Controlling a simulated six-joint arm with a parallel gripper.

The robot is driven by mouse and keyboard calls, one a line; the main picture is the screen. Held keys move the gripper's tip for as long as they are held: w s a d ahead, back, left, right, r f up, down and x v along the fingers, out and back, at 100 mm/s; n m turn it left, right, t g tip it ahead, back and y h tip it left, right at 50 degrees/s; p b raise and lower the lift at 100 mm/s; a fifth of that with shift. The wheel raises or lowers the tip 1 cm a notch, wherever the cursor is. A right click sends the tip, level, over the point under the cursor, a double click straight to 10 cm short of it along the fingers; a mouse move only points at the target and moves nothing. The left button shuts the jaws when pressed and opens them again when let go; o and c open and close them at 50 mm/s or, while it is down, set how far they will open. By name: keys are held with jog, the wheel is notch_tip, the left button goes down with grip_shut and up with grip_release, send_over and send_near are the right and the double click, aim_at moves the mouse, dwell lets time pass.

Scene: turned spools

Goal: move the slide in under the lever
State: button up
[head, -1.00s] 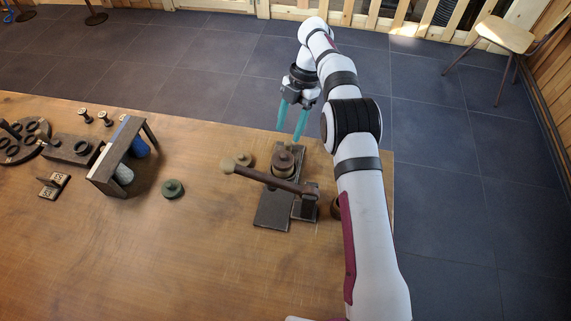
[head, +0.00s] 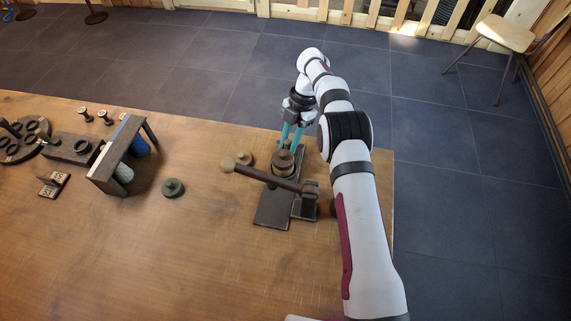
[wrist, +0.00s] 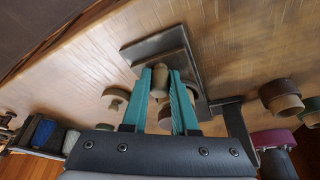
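The lever (head: 262,176) is a dark bar with a pale round knob (head: 227,164) at its left end and its pivot (head: 309,189) at the right. It stands over a dark base plate (head: 272,210). A brown round, stepped piece (head: 284,162) sits just behind the bar; it seems to be on the slide, whose dark slab (wrist: 160,47) appears in the wrist view. My gripper (head: 291,148) is low behind this piece, fingers pointing down. In the wrist view the teal fingers (wrist: 160,72) stand apart on either side of a small tan knob (wrist: 159,84). Contact cannot be told.
A green knobbed disc (head: 173,187) and a tan round piece (head: 244,158) lie left of the lever. Farther left stands a dark rack (head: 107,176) with blue and white spools. The front middle of the table (head: 170,260) is clear.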

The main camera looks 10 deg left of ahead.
aim_at(281, 174)
grip_shut()
jog(key=shift+s, duration=4.95)
jog(key=o, duration=0.8)
grip_release()
jog(key=shift+c, duration=0.2)
jog(key=shift+r, duration=3.55)
jog(key=shift+c, duration=0.2)
grip_shut()
